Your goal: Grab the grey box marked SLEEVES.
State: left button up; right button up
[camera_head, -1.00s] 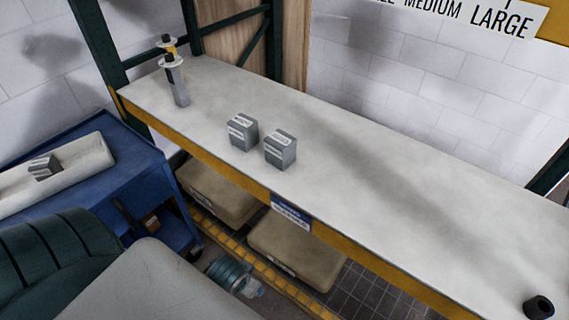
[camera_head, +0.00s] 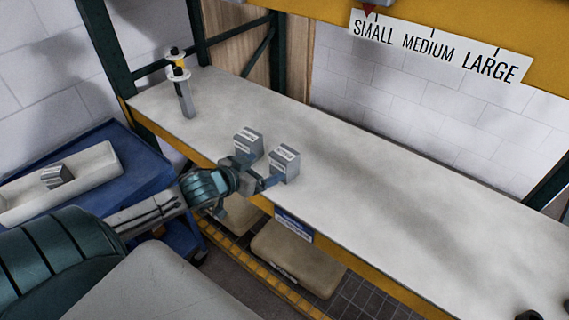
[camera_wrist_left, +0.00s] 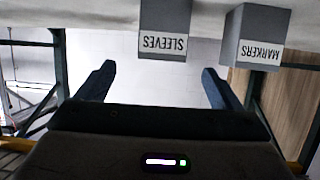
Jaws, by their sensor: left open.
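The grey SLEEVES box (camera_head: 285,165) stands on the bench, the right one of two similar grey boxes in the head view. Its white label reads upside down in the left wrist view, where the box (camera_wrist_left: 165,18) is near the top centre. My left gripper (camera_head: 255,174) is at the bench's front edge, open and empty, with its fingers toward the boxes. In the left wrist view the gripper (camera_wrist_left: 156,82) has its fingers apart, with the SLEEVES box beyond the gap between them. My right gripper is not in view.
The grey MARKERS box (camera_head: 248,142) stands close on the left of SLEEVES. A grey post-like item (camera_head: 185,98) stands at the bench's far left. Dark objects (camera_head: 530,315) sit at the lower right corner. The bench (camera_head: 400,190) is clear right of the boxes.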

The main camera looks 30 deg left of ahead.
aim_at(278, 161)
pick_arm(q)
jog(key=x, duration=0.5)
jog(key=shift+f, duration=0.1)
jog(key=shift+w, duration=0.45)
jog(key=p+x, duration=0.2)
jog(key=x, duration=0.2)
jog(key=shift+w+f, duration=0.25)
jog(key=c, duration=1.3)
